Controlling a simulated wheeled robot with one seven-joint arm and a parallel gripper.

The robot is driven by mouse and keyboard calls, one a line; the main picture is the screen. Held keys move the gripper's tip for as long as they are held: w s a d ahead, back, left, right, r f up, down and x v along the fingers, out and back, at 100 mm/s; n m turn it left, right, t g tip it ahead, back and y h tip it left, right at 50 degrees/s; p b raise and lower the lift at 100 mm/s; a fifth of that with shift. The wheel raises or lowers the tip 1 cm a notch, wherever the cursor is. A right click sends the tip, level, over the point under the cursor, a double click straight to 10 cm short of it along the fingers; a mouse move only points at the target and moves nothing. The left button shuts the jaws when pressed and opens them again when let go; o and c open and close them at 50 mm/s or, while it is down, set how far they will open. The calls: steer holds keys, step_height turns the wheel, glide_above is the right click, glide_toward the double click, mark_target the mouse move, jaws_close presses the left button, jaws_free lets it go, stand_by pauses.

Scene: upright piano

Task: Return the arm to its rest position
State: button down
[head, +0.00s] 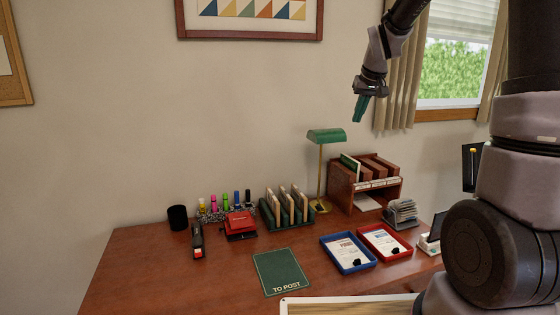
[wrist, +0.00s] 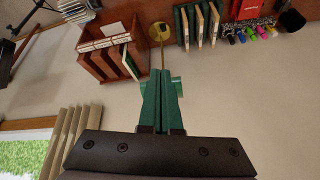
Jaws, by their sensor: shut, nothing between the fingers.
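My gripper (head: 360,108) hangs high in front of the wall in the head view, above the right part of the desk and left of the window curtain. Its green fingers point down and are closed together. In the wrist view the fingers (wrist: 162,100) lie side by side with nothing held between them. My arm comes in from the top right of the head view and is bent. The gripper touches nothing that I can see.
The wooden desk (head: 215,268) holds a green lamp (head: 326,137), a wooden organizer (head: 340,185), a blue tray (head: 332,264), a red tray (head: 400,253), a green mat (head: 280,270), a card rack (head: 268,215) and a red punch (head: 240,224). A curtain (head: 400,85) hangs right of the gripper. The air left of it is clear.

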steer(key=s+r+m, duration=0.2)
steer(key=s+r, duration=0.1)
steer(key=s, duration=1.1)
steer(key=s+r+m+t+y, duration=0.1)
steer(key=s+r, duration=0.3)
steer(key=s, duration=1.1)
steer(key=shift+s+d+r+m+t, duration=0.15)
steer(key=shift+d+r+m+t, duration=0.15)
steer(key=shift+d+m, duration=0.15)
